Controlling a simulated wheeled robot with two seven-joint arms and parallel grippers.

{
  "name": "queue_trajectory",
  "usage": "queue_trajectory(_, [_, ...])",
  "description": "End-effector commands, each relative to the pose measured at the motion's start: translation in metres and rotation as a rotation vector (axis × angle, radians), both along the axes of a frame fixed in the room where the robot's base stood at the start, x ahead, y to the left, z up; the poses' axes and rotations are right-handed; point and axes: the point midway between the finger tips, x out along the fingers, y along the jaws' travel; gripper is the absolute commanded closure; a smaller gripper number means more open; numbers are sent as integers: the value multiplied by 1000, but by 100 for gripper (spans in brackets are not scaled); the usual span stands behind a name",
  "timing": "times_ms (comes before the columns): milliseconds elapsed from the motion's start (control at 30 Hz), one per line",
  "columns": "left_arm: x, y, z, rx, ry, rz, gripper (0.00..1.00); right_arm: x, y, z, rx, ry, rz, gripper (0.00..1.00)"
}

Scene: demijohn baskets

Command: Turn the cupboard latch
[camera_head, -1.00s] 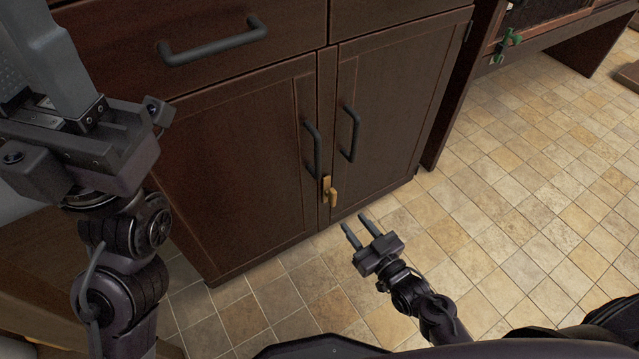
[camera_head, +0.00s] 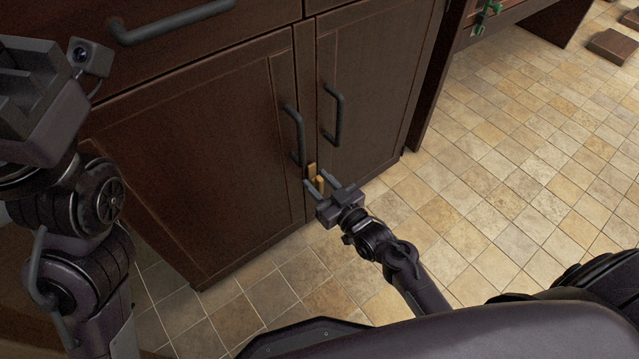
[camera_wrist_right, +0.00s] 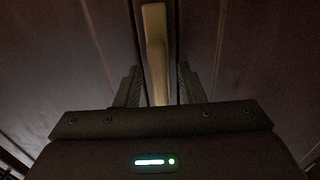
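The brass cupboard latch (camera_head: 312,172) sits at the seam between the two dark wooden doors, low down near the black door handles. It points up and down in the right wrist view (camera_wrist_right: 155,45). My right gripper (camera_head: 319,184) is at the latch, its two fingers apart on either side of the brass piece. In the right wrist view the open fingers (camera_wrist_right: 158,88) show gaps on both sides of the latch, so no grip shows. My left arm is at the left edge, away from the latch; its fingertips are out of view.
The left door (camera_head: 200,160) and right door (camera_head: 375,85) are closed, with bar handles (camera_head: 293,135) (camera_head: 334,113) just above the latch. A drawer handle (camera_head: 170,22) is higher up. Tiled floor (camera_head: 500,190) is clear to the right. A wooden block (camera_head: 612,46) lies far right.

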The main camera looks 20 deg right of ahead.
Motion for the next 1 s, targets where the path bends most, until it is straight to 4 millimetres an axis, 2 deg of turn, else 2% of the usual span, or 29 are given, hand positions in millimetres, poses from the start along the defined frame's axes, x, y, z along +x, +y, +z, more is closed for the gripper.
queue_trajectory(100, [0, 0, 0, 0, 0, 0, 64, 0, 0, 0, 0, 0, 0, 66])
queue_trajectory(367, [0, 0, 0, 0, -1, 0, 64, -1, 0, 0, 0, 0, 0, 100])
queue_trajectory(733, [0, 1, 6, -4, 2, -1, 64, 0, 0, 2, 51, 21, 1, 100])
queue_trajectory(800, [8, 3, -3, -4, 37, 2, 64, 0, -1, 3, 83, 32, 1, 100])
queue_trajectory(1000, [16, 7, -8, -9, 89, 3, 64, 1, -3, 4, 221, 82, 0, 100])
